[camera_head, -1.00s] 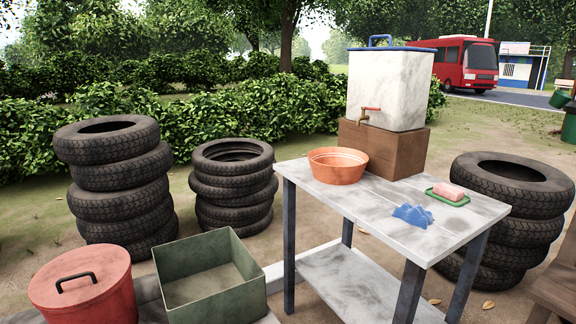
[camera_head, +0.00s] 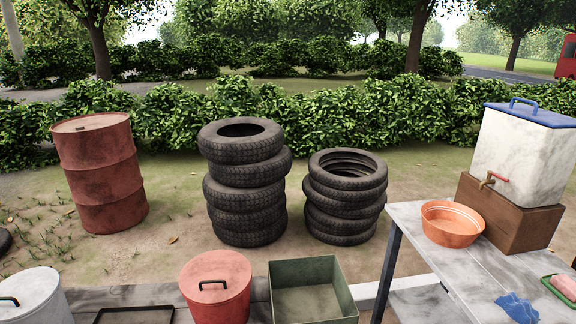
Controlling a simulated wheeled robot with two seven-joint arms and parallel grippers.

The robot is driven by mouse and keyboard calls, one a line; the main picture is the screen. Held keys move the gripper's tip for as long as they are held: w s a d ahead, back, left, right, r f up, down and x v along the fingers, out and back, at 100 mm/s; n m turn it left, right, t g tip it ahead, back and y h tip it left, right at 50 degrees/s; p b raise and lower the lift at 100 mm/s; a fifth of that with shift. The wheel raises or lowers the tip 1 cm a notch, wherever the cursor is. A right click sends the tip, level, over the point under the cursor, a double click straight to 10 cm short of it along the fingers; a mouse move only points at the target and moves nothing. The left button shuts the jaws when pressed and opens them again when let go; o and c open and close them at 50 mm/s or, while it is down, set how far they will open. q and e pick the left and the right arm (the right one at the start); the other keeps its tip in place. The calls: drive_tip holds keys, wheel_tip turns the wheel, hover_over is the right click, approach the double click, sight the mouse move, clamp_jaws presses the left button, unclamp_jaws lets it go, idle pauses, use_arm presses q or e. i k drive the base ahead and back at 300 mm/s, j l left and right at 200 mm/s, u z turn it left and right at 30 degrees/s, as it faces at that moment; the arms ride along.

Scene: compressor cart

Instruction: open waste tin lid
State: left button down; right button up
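Two lidded tins stand at the bottom of the view. A red tin (camera_head: 216,292) has a red lid (camera_head: 215,273) with a dark bar handle (camera_head: 213,284); the lid sits on the tin. A pale grey tin (camera_head: 32,300) at the lower left corner has a pale lid (camera_head: 27,284) with a dark handle (camera_head: 10,301), also on; the frame cuts this tin off. I cannot tell from the picture which one is the waste tin. Neither of my grippers is in view.
A green open box (camera_head: 312,290) stands right of the red tin. A dark flat frame (camera_head: 135,314) lies between the tins on a grey surface. The table (camera_head: 465,272) at right holds an orange basin (camera_head: 452,224). A red drum (camera_head: 101,173) and tyre stacks (camera_head: 246,183) stand behind.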

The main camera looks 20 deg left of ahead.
sight(23, 293)
drive_tip(key=u, duration=2.45)
drive_tip(key=z, duration=0.4)
